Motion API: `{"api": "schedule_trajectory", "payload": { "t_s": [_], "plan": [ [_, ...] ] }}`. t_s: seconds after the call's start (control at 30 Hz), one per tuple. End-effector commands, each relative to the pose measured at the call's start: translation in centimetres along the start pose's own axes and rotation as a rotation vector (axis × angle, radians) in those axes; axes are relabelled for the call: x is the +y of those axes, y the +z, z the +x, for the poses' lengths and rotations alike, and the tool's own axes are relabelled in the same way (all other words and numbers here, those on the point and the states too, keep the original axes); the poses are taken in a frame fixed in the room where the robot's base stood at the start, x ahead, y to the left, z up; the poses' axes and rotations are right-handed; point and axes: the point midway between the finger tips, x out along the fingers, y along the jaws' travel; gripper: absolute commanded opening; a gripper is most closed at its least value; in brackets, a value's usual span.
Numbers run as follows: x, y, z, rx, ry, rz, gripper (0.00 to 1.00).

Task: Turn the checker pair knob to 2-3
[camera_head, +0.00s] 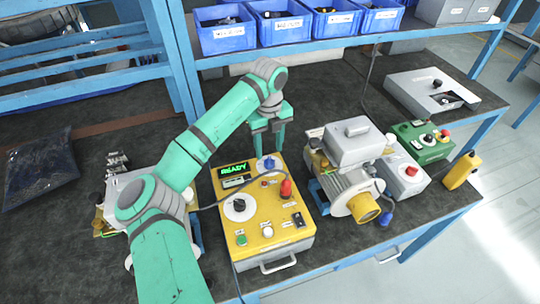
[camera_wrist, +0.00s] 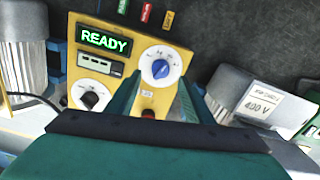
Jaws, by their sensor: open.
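The yellow checker (camera_head: 262,232) sits on the bench with a green READY display (camera_head: 234,169), also lit in the wrist view (camera_wrist: 104,40). A blue knob (camera_head: 269,163) on a white dial is at its upper right; it shows in the wrist view (camera_wrist: 160,69). A black knob (camera_head: 239,205) on a larger white dial is at the left, also in the wrist view (camera_wrist: 90,100). The dial labels are too small to read. My gripper (camera_head: 268,148) is open and empty, its fingers pointing down close to the blue knob. In the wrist view the fingers (camera_wrist: 160,88) frame the blue knob's dial; contact cannot be told.
A red knob (camera_head: 286,188) stands on the checker beside the blue knob. A grey motor-blower unit (camera_head: 352,180) stands close on the right. A green control box (camera_head: 424,142) is farther right. Blue bins (camera_head: 225,38) line the shelf behind. A dark cable runs left of the checker.

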Motion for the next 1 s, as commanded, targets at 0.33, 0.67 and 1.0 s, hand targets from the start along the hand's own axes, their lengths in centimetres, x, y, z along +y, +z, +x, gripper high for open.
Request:
{"api": "schedule_trajectory", "payload": {
  "t_s": [0.33, 0.67, 1.0],
  "plan": [
    [-0.1, 0.0, -4.8, 0.001, 0.0, 0.001, 0.47],
    [-0.1, 0.0, -5.3, 0.001, 0.0, 0.002, 0.47],
    [-0.8, -0.1, -5.1, 0.003, -0.031, -0.001, 0.47]
  ]
}}
